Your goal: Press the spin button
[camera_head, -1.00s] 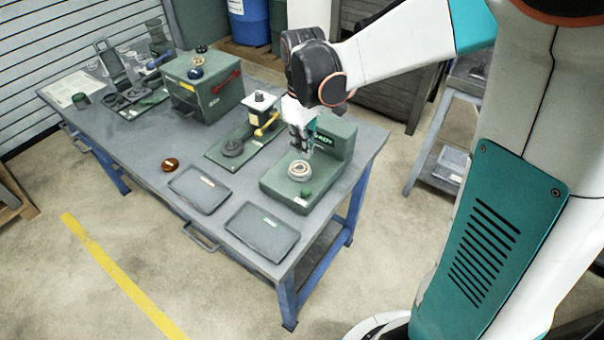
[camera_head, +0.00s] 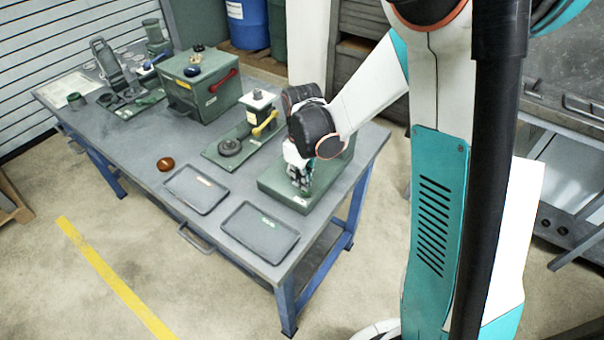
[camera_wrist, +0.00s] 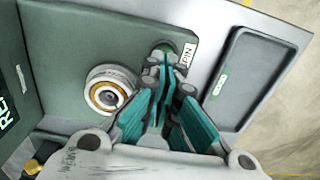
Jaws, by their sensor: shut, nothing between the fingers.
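The green ring grinder (camera_head: 272,185) stands at the right end of the bench, partly hidden by my arm in the head view. In the wrist view its base (camera_wrist: 60,50) carries a round metal hub with an orange ring (camera_wrist: 108,92). The green spin button (camera_wrist: 164,46) is beside the white SPIN label (camera_wrist: 188,54), mostly covered by my fingertips. My gripper (camera_wrist: 168,68) is shut and empty, with its tips over the button. I cannot tell whether they touch it. In the head view my gripper (camera_head: 302,186) points down at the grinder base and hides the button.
Two dark trays lie in front: one with a green label (camera_head: 258,232), one with an orange label (camera_head: 197,189). A press-like device with a yellow handle (camera_head: 262,124) stands left of the grinder.

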